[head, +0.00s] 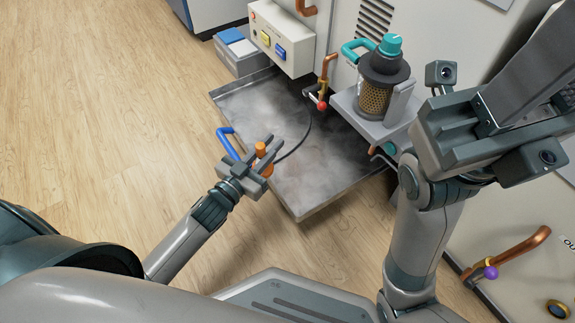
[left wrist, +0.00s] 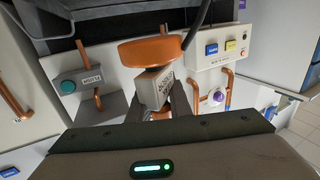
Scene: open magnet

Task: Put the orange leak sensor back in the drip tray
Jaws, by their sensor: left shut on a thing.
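The orange leak sensor (head: 261,149) is held in my left gripper (head: 257,158) at the near left edge of the drip tray (head: 305,208). In the left wrist view, its round orange body (left wrist: 152,52) shows with a pale labelled block (left wrist: 153,90) between my fingers. A dark cable (head: 296,147) runs from the sensor over the tray. The tray is wide, flat, grey and stained, with a blue handle (head: 228,142) at its left edge. I cannot tell the sensor's height above the rim. My right gripper (head: 470,130) is at the upper right, away from the sensor; its fingers are unclear.
A filter canister with a teal cap (head: 375,85) stands on a grey shelf right of the tray. A copper pipe with a red knob (head: 322,104) hangs over the tray's back. A button box (head: 280,40) is behind it. Wooden floor is free at left.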

